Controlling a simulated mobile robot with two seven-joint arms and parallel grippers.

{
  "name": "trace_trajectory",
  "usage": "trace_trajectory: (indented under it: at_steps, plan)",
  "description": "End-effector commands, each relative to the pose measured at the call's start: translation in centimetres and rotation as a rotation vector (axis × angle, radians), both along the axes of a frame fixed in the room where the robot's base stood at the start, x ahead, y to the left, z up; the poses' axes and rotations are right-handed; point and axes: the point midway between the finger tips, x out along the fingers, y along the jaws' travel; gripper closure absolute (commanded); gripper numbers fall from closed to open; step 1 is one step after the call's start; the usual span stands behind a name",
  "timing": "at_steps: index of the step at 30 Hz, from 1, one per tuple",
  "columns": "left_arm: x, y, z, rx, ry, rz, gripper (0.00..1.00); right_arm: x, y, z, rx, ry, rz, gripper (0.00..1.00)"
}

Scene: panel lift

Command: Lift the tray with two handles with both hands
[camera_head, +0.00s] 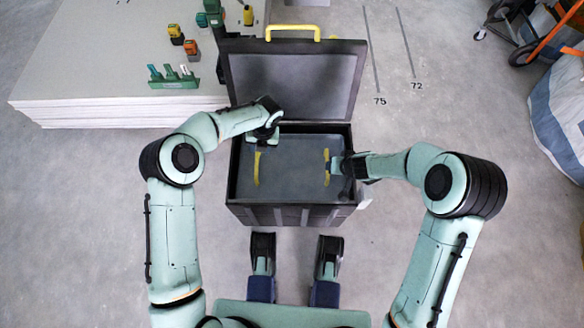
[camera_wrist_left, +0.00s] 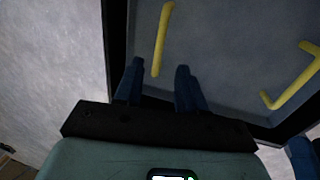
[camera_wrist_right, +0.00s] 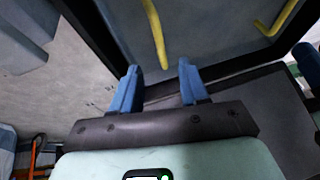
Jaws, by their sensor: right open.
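The grey tray (camera_head: 292,165) lies inside a black toolbox (camera_head: 290,214). Its left yellow handle (camera_head: 257,170) and right yellow handle (camera_head: 327,168) stand near its two sides. My left gripper (camera_head: 264,140) is over the tray's left back part. In the left wrist view my left gripper (camera_wrist_left: 157,70) is open, with the near end of the left handle (camera_wrist_left: 163,38) appearing between its fingertips. My right gripper (camera_head: 342,177) is at the box's right side, beside the right handle. In the right wrist view my right gripper (camera_wrist_right: 158,68) is open, and the right handle (camera_wrist_right: 154,32) appears between its fingertips. Contact cannot be told.
The box's open lid (camera_head: 293,85) stands up behind, with a yellow handle (camera_head: 292,28). A stack of pale panels (camera_head: 90,70) with green and orange tools lies at the left back. A white and blue bag (camera_head: 560,115) is at the far right. The floor right of the box is clear.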

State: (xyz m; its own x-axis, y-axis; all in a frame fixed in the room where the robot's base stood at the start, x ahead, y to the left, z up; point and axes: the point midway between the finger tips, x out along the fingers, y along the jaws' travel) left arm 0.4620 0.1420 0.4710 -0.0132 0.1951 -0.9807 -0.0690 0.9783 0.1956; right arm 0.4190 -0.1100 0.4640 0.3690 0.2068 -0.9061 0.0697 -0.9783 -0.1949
Motion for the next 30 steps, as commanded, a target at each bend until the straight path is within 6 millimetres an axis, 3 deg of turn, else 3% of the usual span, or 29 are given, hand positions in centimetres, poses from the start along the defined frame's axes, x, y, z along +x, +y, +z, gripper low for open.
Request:
trace_trajectory:
  at_steps: [9,15,21,30]
  plan:
    - [-0.2,1.2,-6.3,-0.001,0.004,0.001,0.6,2.2,1.3,-5.9,0.002,0.003,-0.003,0.56]
    - [-0.2,1.8,-9.4,-0.001,0.002,0.0,0.6,3.5,2.0,-8.6,0.001,0.002,-0.003,0.56]
    - [-0.2,2.1,-10.8,-0.001,0.001,0.0,0.6,4.0,2.2,-9.9,0.0,0.0,-0.001,0.56]
    - [-0.2,2.2,-11.0,-0.001,0.0,0.0,0.6,4.1,2.3,-10.1,0.0,0.0,-0.001,0.56]
